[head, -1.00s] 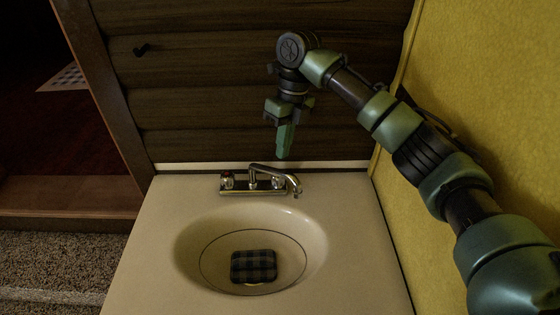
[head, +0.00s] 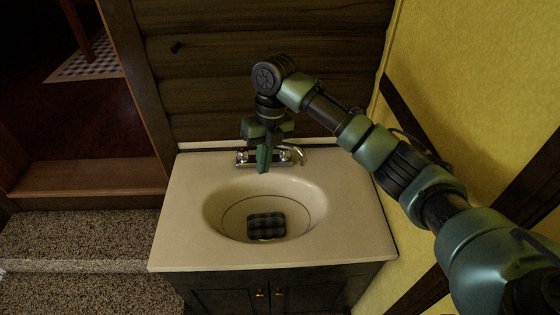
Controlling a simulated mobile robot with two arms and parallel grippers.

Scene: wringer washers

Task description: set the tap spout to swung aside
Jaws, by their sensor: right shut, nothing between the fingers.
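The chrome tap spout (head: 293,150) curves to the right from the tap body (head: 243,158) at the back of the cream sink top (head: 190,190). My right gripper (head: 263,164) is shut and empty, pointing down in front of the tap body in this view. It hides the middle of the tap and the base of the spout. I cannot tell whether it touches the tap. My left gripper is not in view.
A dark checked sponge-like object (head: 266,226) lies in the sink bowl (head: 225,205). A dark wooden wall (head: 200,100) stands behind the sink and a yellow wall (head: 450,100) on the right. A cabinet (head: 240,290) is below; carpeted steps (head: 80,235) are on the left.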

